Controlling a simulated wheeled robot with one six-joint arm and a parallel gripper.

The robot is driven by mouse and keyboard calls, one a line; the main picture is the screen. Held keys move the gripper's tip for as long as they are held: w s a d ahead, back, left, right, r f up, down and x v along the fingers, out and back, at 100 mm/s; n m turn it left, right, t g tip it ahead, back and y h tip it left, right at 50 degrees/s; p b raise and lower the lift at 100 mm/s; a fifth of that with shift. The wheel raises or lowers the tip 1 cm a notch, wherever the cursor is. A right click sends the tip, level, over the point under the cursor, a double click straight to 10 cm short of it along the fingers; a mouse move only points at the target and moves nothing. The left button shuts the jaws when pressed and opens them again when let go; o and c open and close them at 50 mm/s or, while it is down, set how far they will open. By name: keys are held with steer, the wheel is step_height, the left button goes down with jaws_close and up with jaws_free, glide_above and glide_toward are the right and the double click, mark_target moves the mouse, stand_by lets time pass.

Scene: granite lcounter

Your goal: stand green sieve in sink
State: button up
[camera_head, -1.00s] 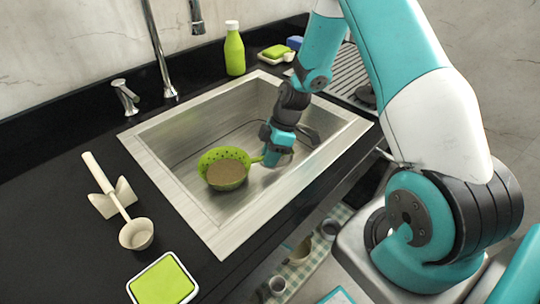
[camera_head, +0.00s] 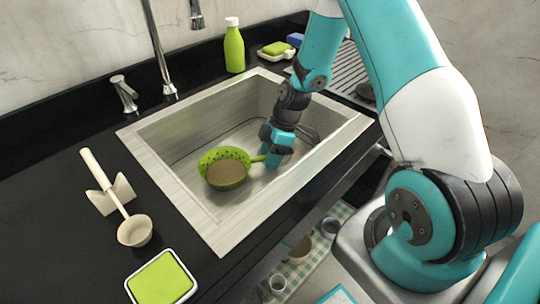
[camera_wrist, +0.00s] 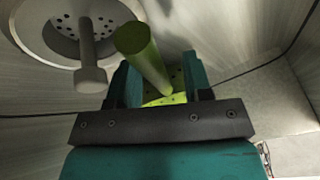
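The green sieve (camera_head: 226,172) lies in the left part of the steel sink (camera_head: 190,207), its bowl brownish inside and its rim dotted with holes. Its handle (camera_head: 257,159) points right, toward my gripper (camera_head: 272,160), which is low inside the sink. In the wrist view, the two teal fingers of my gripper (camera_wrist: 158,66) stand apart. The green handle (camera_wrist: 143,55) shows between them, closer to the left finger, with a clear gap on the right. Part of the perforated green bowl shows behind the gripper mount, and the rest is hidden.
The drain (camera_wrist: 80,38) with an upright plug is beside the handle. A tap (camera_head: 160,60) stands behind the sink. A green bottle (camera_head: 234,50), a sponge dish (camera_head: 277,51), a ladle on a rest (camera_head: 135,231) and a green-topped tray (camera_head: 162,279) are on the black counter.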

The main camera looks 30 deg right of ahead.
step_height(320, 180, up, 20)
steer(key=p, duration=0.1)
stand_by(0.4)
steer(key=s+a+r+m+p, duration=0.3)
steer(key=s+a+r+p, duration=0.2)
steer(key=s+a+r, duration=0.55)
steer(key=s+a+r+m+p, duration=0.1)
steer(key=s+a+r, duration=0.1)
steer(key=s, duration=0.3)
steer(key=s+a+r+m+p, duration=0.2)
steer(key=s+a+r, duration=0.1)
steer(key=s, duration=0.2)
steer(key=shift+s+a+r+m+t+h, duration=0.3)
steer(key=shift+s+a+h, duration=0.05)
steer(key=shift+h, duration=0.05)
